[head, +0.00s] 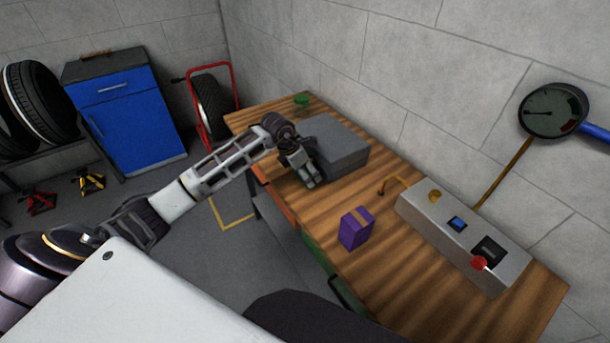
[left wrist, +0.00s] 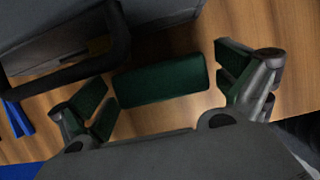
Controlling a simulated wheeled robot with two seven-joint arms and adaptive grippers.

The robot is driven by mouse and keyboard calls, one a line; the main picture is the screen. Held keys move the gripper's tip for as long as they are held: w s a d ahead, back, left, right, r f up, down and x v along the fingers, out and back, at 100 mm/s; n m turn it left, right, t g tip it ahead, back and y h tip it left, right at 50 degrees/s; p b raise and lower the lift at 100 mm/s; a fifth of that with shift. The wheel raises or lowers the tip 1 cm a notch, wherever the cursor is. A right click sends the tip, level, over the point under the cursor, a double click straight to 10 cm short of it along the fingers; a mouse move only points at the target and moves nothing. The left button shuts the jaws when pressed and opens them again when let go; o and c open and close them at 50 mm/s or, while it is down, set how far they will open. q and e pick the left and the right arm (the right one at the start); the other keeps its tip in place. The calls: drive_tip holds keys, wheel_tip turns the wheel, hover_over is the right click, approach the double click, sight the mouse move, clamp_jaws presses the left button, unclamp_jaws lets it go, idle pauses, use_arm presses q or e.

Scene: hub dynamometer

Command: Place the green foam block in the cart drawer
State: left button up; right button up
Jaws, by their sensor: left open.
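The green foam block (left wrist: 160,80) lies on the wooden workbench in the left wrist view, between the two spread fingers of my left gripper, with a gap on each side. In the head view my left gripper (head: 308,177) is open, low over the bench beside the grey case, and I cannot make out the block there; the gripper seems to hide it. The blue cart (head: 128,118) stands on the floor at the left back, and its top drawer (head: 113,88) with a pale handle looks shut. My right gripper is not in view.
The grey case (head: 338,140) sits close beside my left gripper; its dark handle (left wrist: 75,65) shows in the wrist view. A purple box (head: 356,229), a control box (head: 465,238) and a small green item (head: 301,99) stand on the workbench (head: 410,285). A red hand truck (head: 232,92) stands beyond.

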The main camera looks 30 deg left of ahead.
use_arm(q)
drive_tip(key=c, duration=0.9)
drive_tip(key=shift+s+a+r, duration=0.1)
drive_tip(key=shift+s+r, duration=0.05)
